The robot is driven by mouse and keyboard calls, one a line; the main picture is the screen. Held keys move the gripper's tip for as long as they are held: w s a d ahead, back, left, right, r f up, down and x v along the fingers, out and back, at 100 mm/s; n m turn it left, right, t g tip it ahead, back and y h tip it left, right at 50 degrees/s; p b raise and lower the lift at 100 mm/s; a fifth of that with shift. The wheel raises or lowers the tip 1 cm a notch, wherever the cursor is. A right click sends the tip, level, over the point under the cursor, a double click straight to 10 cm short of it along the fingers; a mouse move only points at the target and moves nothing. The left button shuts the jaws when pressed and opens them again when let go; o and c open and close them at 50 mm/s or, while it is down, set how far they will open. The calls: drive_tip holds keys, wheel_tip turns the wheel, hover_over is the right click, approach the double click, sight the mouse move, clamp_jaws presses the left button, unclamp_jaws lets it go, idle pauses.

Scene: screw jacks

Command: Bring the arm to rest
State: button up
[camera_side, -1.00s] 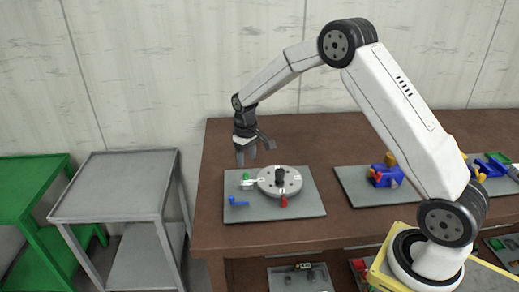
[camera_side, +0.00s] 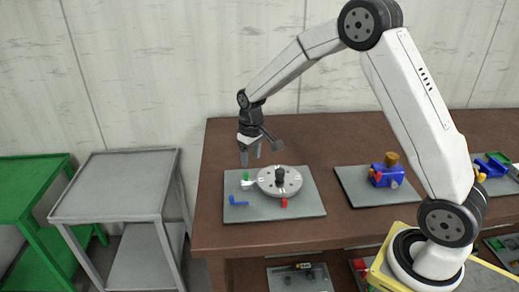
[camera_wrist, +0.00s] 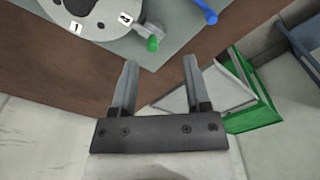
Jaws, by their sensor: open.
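My gripper (camera_side: 250,158) hangs fingers-down above the back left of a grey plate on the brown table. Its two fingers are apart with nothing between them, as the wrist view (camera_wrist: 160,80) also shows. A grey round disc (camera_side: 279,182) with a dark centre knob sits on the plate, to the right of and below my gripper. In the wrist view the disc (camera_wrist: 85,15) is at the top left, cut off, with labels "1" and "2". A green-tipped part (camera_wrist: 152,44) is at its edge.
The grey plate (camera_side: 310,208) also bears a blue handle (camera_side: 238,201) and a red part (camera_side: 284,202). A blue device with an orange top (camera_side: 388,172) stands on another plate to the right. Grey (camera_side: 110,185) and green (camera_side: 30,190) side tables stand left of the table.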

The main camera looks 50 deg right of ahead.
drive_tip(key=s+a+t, duration=0.1)
drive_tip(key=s+a, duration=0.2)
drive_tip(key=s, duration=0.7)
drive_tip(key=s+a+r+t, duration=0.1)
drive_tip(key=s+a, duration=0.2)
drive_tip(key=s, duration=0.7)
drive_tip(key=shift+a+r, duration=0.15)
drive_tip(key=shift+r, duration=0.15)
drive_tip(key=shift+w, duration=0.2)
drive_tip(key=shift+c, duration=0.2)
